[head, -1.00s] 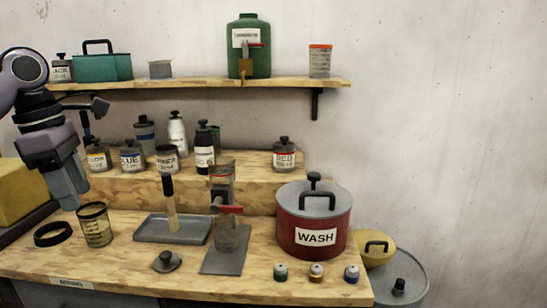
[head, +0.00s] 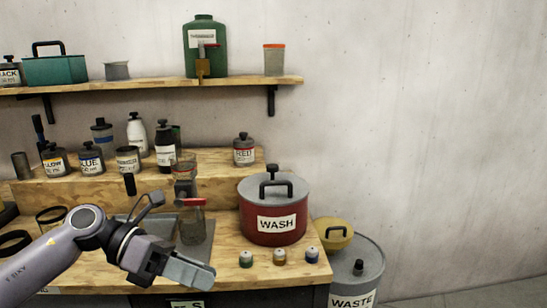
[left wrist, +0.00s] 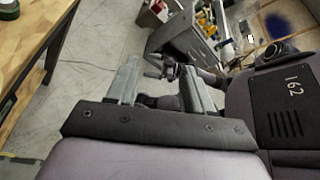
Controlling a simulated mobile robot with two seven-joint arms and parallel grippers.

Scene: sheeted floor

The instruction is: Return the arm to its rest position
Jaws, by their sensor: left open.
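My left arm comes in from the lower left in the head view. Its gripper (head: 185,272) is in front of the workbench (head: 110,285), by its front edge, pointing right and slightly down. In the left wrist view the two fingers (left wrist: 158,88) stand apart with nothing between them, and floor and my own body parts show beyond. The arm hides part of the grey tray and the front of the bench. My right gripper cannot be made out in the head view.
On the bench stand a red WASH pot (head: 272,215), a glass jar (head: 191,226) under a red-handled tap and several small paint pots (head: 280,257). A grey WASTE bin (head: 355,275) stands right of the bench. The floor further right (head: 460,300) is clear.

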